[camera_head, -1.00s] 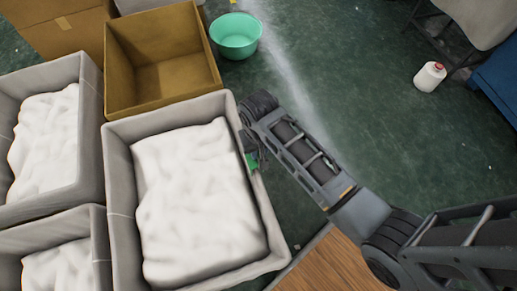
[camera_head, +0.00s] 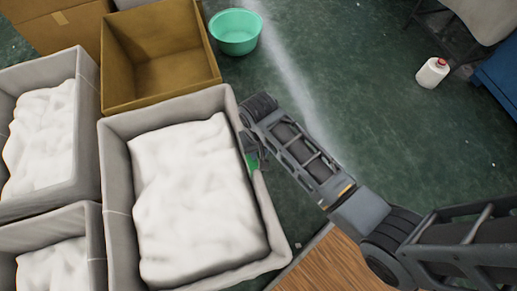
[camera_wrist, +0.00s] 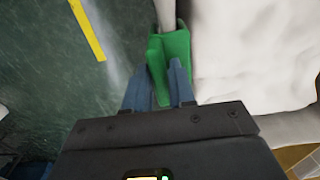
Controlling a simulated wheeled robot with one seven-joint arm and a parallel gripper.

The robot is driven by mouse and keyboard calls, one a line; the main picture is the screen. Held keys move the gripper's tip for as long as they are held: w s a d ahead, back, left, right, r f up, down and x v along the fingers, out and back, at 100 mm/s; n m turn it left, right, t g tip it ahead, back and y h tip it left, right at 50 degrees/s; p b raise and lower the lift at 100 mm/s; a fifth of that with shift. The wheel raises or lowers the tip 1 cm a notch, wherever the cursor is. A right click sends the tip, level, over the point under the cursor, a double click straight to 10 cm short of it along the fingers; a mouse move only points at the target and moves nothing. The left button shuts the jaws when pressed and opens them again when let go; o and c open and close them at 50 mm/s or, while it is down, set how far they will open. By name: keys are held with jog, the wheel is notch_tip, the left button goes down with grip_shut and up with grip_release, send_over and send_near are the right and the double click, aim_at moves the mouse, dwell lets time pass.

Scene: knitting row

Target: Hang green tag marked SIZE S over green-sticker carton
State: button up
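A green tag (camera_head: 250,163) sits at the right wall of the grey carton (camera_head: 268,210), which is filled with white material (camera_head: 195,200). In the wrist view the folded green tag (camera_wrist: 168,48) meets the end of the pale carton wall (camera_wrist: 165,14) and appears to straddle it. My gripper (camera_wrist: 158,76) has its two blue fingers on either side of the tag, with green filling the gap between them. In the head view my gripper (camera_head: 258,148) is at the carton's right rim, partly hidden by my wrist. No SIZE S lettering and no green sticker can be made out.
Two more grey cartons with white contents, one upper (camera_head: 88,130) and one lower (camera_head: 97,240), stand to the left. An empty brown box (camera_head: 120,75) and a green basin (camera_head: 236,32) are behind. Open floor lies between.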

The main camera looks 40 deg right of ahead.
jog(key=o, duration=0.5)
jog(key=shift+c, duration=0.2)
notch_tip(320, 180, up, 8)
jog(key=p, duration=0.2)
jog(key=shift+f+p, duration=0.1)
jog(key=shift+p, duration=0.25)
